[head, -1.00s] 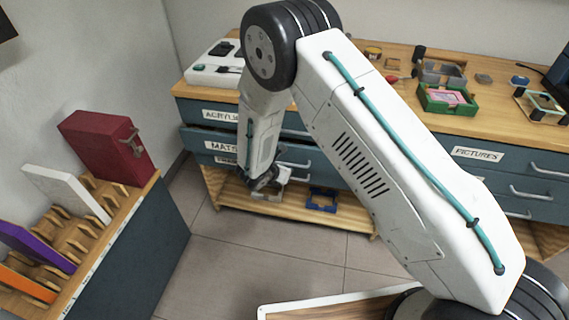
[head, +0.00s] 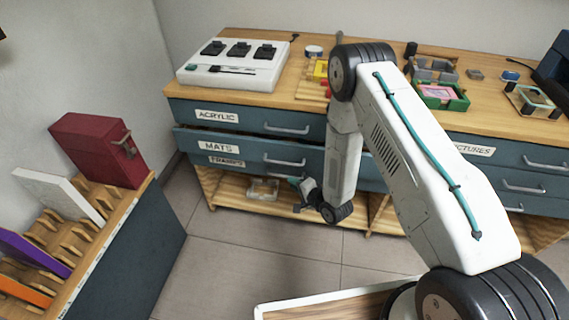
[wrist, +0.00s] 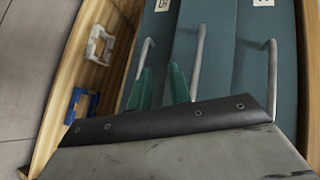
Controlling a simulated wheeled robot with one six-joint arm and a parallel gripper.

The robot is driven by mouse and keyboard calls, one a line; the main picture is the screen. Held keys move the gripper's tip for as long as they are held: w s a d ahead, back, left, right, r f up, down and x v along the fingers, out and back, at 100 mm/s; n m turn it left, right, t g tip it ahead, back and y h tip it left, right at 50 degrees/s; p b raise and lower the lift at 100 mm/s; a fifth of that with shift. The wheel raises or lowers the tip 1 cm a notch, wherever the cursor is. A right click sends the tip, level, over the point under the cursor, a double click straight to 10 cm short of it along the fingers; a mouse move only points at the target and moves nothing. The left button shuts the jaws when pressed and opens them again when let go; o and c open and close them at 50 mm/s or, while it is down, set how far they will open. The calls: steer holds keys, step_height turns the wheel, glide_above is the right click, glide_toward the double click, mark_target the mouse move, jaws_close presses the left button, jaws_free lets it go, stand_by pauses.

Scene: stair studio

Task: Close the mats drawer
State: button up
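The mats drawer (head: 235,152) is the blue-grey middle drawer of the left stack, labelled MATS. Its front stands out a little from the acrylic drawer (head: 250,117) above, with a thin dark gap along its top. Its bar handle (head: 284,161) is visible in the head view. My gripper (head: 295,183) is low in front of the stack, below and right of that handle. In the wrist view its two green fingers (wrist: 159,86) are apart with nothing seen between them. The mats handle (wrist: 197,62) shows near the right finger; contact cannot be told.
The frames drawer (head: 227,161) is partly hidden beneath the mats drawer. An open shelf (head: 240,200) below holds a pale frame (head: 263,189). A rack with a red case (head: 98,150) stands at left. A white-rimmed board (head: 330,300) is in front. Floor between is clear.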

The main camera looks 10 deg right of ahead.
mark_target(285, 163)
steer(key=w+r+m+t, duration=0.1)
steer(key=w, duration=0.2)
steer(key=w+a+r+m, duration=0.1)
steer(key=w, duration=0.1)
steer(key=w+a+r+m+t, duration=0.1)
steer(key=w+m, duration=0.1)
steer(key=w, duration=0.1)
steer(key=shift+w+a+t, duration=0.25)
steer(key=shift+w+t, duration=0.05)
steer(key=shift+c, duration=0.3)
jaws_close()
